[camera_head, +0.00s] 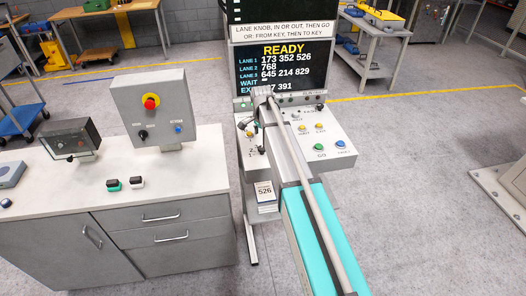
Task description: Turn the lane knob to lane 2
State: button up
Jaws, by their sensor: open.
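The control console's left panel (244,168) carries lane markings and a small dark knob, mostly hidden by my gripper. My gripper (257,138) is open over this panel, at the end of my arm, which reaches in from the lower right. Whether the fingers touch the knob, and which lane it points to, I cannot tell. The display (290,68) reads READY, with lane 1 at 173 352 526, lane 2 at 768 and lane 3 at 645 214 829. The exit line is partly covered by my arm. A sign (290,33) above mentions the lane knob.
The right panel (325,135) has yellow, green and blue buttons. A card marked 526 (265,190) sits below the left panel. A grey cabinet (100,195) at left bears a box with a red button (151,101). Open floor lies to the right.

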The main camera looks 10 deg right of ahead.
aim_at(262, 147)
jog(key=shift+f+b, duration=2.7)
jog(key=shift+f, duration=0.3)
